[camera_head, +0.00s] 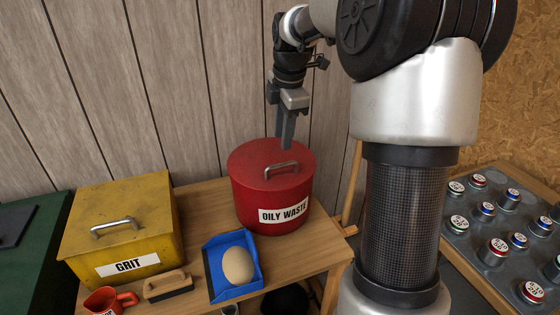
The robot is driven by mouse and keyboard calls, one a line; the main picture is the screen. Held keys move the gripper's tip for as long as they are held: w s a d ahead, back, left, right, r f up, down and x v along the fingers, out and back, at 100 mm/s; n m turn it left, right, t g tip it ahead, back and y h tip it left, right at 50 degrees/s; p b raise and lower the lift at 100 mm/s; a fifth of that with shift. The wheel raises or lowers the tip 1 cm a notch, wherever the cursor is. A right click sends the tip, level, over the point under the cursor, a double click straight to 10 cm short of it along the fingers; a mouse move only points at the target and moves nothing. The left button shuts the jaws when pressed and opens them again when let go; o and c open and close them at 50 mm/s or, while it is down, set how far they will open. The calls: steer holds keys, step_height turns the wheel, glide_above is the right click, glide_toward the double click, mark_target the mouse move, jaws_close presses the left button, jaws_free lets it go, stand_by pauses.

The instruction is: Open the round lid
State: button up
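The round lid (256,165) is red and sits flat and closed on a red round bin labelled "OILY WASTE" (250,205), near the back of the wooden table. A silver bar handle (281,167) is fixed on top of the lid. My gripper (286,146) points down from above, with its fingertips just above the far part of the lid in the picture, behind the handle. It is not around the handle. The fingers are seen nearly edge-on, so I cannot tell their opening or whether they touch the lid.
A yellow "GRIT" box (120,225) with a handle stands left of the bin. A panelled wall rises close behind.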

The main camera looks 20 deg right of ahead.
mark_target(280, 166)
steer(key=f, duration=0.3)
steer(key=w+f, duration=0.1)
steer(key=f, duration=0.2)
steer(key=f+b, duration=0.1)
steer(key=f, duration=0.2)
steer(key=shift+w, duration=0.4)
jaws_close()
